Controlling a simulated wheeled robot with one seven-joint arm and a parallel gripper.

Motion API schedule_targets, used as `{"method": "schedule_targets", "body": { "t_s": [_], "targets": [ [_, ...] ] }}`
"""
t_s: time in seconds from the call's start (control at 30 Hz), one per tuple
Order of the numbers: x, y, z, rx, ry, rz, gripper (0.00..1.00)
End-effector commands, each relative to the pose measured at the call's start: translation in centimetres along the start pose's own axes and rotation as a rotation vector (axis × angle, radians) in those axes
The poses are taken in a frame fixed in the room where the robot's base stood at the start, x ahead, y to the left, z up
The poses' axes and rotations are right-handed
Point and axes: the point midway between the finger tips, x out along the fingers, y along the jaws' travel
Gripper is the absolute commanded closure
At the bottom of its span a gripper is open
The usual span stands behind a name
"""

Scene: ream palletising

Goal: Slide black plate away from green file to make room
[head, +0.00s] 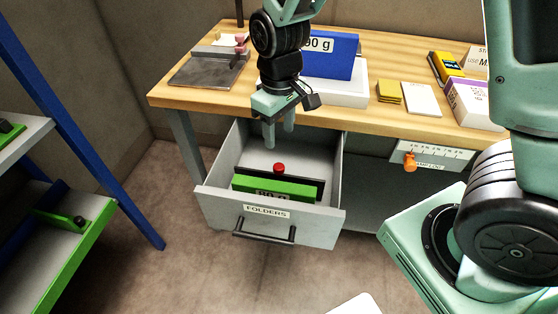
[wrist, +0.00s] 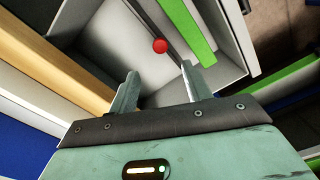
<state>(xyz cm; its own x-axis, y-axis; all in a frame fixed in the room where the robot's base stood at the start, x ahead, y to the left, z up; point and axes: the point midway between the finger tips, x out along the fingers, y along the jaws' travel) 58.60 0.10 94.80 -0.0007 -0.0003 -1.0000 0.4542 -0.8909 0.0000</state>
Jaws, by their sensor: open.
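The green file (head: 295,189) stands in the front of the open drawer (head: 220,207) labelled FOLDERS. The black plate (head: 305,181) stands close behind it, with a red knob (head: 279,168) on it. My gripper (head: 279,145) is open and empty above the rear of the drawer, fingers pointing down. In the wrist view the red knob (wrist: 160,46) shows ahead of and between my fingertips (wrist: 160,72), apart from them. There the black plate (wrist: 147,18) is a thin dark strip beside the green file (wrist: 191,36), with a narrow gap between them.
The wooden worktop (head: 371,112) overhangs the drawer's back, close to my gripper. It holds a blue block (head: 332,62), yellow pads (head: 390,92) and boxes. An orange knob (head: 410,162) sits right of the drawer. The drawer floor behind the plate looks clear.

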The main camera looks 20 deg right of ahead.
Motion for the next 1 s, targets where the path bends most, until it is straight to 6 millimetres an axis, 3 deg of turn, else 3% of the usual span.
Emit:
{"method": "schedule_targets", "body": {
  "t_s": [0.3,0.5,0.97,1.0],
  "targets": [
    [6.8,0.0,0.1,0.001,-0.005,-0.001,0.51],
    [9.6,0.0,0.0,0.001,-0.001,0.000,0.51],
    [10.7,0.0,0.0,0.000,0.001,0.000,0.51],
    [10.7,0.0,0.0,0.000,0.001,0.000,0.60]
  ]
}}
